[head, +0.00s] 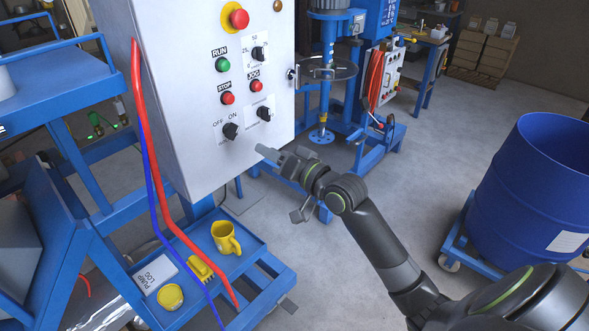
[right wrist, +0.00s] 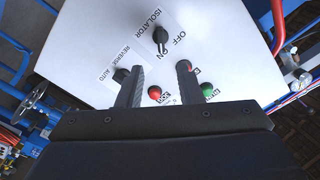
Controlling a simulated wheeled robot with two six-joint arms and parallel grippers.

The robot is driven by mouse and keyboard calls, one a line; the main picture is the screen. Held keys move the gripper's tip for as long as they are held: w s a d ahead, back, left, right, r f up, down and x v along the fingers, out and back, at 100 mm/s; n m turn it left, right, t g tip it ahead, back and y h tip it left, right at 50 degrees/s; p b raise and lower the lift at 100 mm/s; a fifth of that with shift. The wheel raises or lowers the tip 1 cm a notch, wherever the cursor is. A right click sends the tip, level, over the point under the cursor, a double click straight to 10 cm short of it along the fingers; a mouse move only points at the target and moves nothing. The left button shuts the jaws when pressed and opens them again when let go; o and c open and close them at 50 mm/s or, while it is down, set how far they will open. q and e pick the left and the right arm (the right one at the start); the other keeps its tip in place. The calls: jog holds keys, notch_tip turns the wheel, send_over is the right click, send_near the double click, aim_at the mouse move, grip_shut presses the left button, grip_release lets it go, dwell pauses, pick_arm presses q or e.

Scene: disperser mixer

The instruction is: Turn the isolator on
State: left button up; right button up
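The isolator switch (head: 230,131) is a black rotary knob low on the white panel's front, under the words OFF and ON. In the right wrist view the isolator knob (right wrist: 160,37) appears beyond the fingertips, beside its ISOLATOR, OFF and ON lettering. I cannot tell for sure which word its pointer marks. My right gripper (head: 268,154) is in front of the panel, to the right of the isolator and apart from it. In the right wrist view its two fingers (right wrist: 159,80) stand apart with nothing between them. My left gripper is not in view.
Close to the isolator are another black knob (head: 264,113), the red stop button (head: 228,98) and the green run button (head: 223,64). Red and blue hoses hang along the panel's left side. A blue cart (head: 262,290) stands below, and a blue drum (head: 530,200) at right.

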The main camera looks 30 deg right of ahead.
jog(key=v, duration=0.6)
jog(key=shift+s+b, duration=0.35)
jog(key=shift+d, duration=0.1)
jog(key=w+d+f+m+g+h+b, duration=0.15)
jog(key=d+f, duration=0.25)
jog(key=f, duration=0.5)
jog(key=w+d+f+g+h, duration=0.1)
jog(key=d+f+h, duration=0.2)
jog(key=f, duration=0.7)
jog(key=s+d+f+g+h, duration=0.15)
jog(key=s+f, duration=0.25)
jog(key=f, duration=0.8)
jog(key=s+d+f+g+h, duration=0.1)
jog(key=s+d+f+g, duration=0.3)
jog(key=f, duration=0.8)
jog(key=s+a+f+n+g+b, duration=0.1)
jog(key=s+f+g, duration=0.1)
jog(key=s+f, duration=0.7)
jog(key=s+a+f+n+g+b, duration=0.1)
jog(key=s+a+f+n+g, duration=0.1)
jog(key=s+f, duration=0.7)
jog(key=s+a+f+n+g, duration=0.1)
jog(key=s+f, duration=0.3)
jog(key=s, duration=0.6)
jog(key=s+a+f+n+g, duration=0.1)
jog(key=s+a+f, duration=0.3)
jog(key=s, duration=0.7)
jog(key=shift+a+g, duration=0.35)
jog(key=shift+g, duration=0.55)
